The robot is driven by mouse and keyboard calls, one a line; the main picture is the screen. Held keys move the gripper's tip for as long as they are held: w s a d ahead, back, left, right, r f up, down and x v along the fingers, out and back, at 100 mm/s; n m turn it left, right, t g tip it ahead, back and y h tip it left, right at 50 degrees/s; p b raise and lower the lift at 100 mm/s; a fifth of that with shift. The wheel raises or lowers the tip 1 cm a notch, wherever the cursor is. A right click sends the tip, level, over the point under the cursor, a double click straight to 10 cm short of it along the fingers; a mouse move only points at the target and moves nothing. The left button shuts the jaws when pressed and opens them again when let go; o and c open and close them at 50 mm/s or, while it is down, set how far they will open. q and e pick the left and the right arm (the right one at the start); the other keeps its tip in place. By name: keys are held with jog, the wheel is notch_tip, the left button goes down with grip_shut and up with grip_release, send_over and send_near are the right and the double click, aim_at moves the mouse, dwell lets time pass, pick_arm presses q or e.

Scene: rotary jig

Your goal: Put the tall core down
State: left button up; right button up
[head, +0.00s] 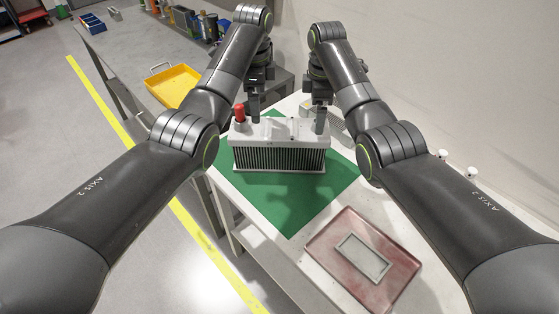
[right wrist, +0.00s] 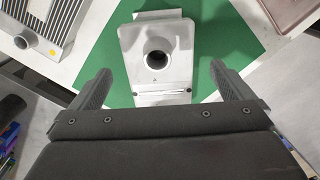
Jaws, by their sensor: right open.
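The tall core (head: 278,156), a grey block with dark vertical fins and a light top tank, stands upright over the green mat (head: 292,215). A red cap (head: 239,112) sits at its left end. My left gripper (head: 254,108) is at the core's top behind the cap; its fingers are too hidden to tell their state. My right gripper (head: 320,120) is at the core's right end. In the right wrist view its open fingers (right wrist: 160,68) lie either side of the grey tank with a round port (right wrist: 180,40). Whether they touch it cannot be told.
A reddish tray (head: 324,245) with a grey rectangular frame (head: 348,248) lies at the front right. Another finned part (head: 338,120) lies behind my right gripper, seen also in the right wrist view (right wrist: 62,22). A yellow tray (head: 172,86) stands left. Bare mat lies before the core.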

jog(key=shift+r, duration=2.3)
